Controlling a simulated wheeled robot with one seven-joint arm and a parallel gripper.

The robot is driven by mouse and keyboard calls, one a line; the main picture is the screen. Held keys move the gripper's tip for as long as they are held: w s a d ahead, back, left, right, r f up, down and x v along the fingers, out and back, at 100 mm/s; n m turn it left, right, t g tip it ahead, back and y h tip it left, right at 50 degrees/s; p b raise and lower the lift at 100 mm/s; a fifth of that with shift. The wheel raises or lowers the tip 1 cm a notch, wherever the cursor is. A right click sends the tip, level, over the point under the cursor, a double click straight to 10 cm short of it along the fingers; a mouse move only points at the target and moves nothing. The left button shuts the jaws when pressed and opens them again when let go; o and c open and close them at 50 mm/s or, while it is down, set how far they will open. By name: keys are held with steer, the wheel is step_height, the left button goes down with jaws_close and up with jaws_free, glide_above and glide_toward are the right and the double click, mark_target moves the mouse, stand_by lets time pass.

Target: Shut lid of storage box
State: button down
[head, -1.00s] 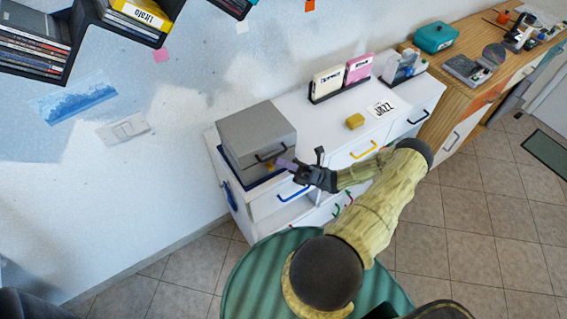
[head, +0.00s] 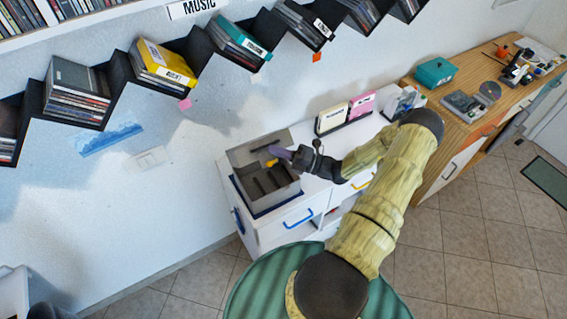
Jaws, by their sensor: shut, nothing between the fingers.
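The grey storage box (head: 283,196) stands on the left end of the white cabinet. It is open, and dark dividers show inside it. Its grey lid (head: 243,153) is raised at the back, on the wall side. My gripper (head: 274,157), with purple and yellow finger parts, is shut and empty. It is in front of the raised lid and above the open box. Whether it touches the lid cannot be told.
The white cabinet (head: 268,236) has a drawer with a blue handle. A cream case (head: 332,118) and a pink case (head: 361,104) stand to the right behind my arm. Zigzag disc shelves (head: 120,92) hang above on the wall. A wooden counter (head: 470,114) is at the right.

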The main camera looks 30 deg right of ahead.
mark_target(268, 141)
steer(key=w+r, duration=0.1)
steer(key=w, duration=0.1)
steer(key=w+r, duration=0.1)
steer(key=w, duration=0.1)
steer(key=w+r, duration=0.1)
steer(key=w, duration=0.1)
steer(key=shift+w+r, duration=0.15)
steer(key=shift+r, duration=0.25)
steer(key=shift+s+r+p, duration=0.1)
steer(key=shift+s+p, duration=0.4)
steer(key=shift+s, duration=0.15)
steer(key=s, duration=0.1)
steer(key=s+p, duration=0.1)
steer(key=shift+s+r, duration=0.25)
steer(key=shift+s, duration=0.1)
steer(key=r+b+v, duration=0.2)
steer(key=b+v, duration=0.3)
steer(key=v, duration=0.4)
steer(key=shift+s+d+r, duration=0.2)
steer(key=shift+s+d, duration=0.2)
steer(key=shift+s, duration=0.05)
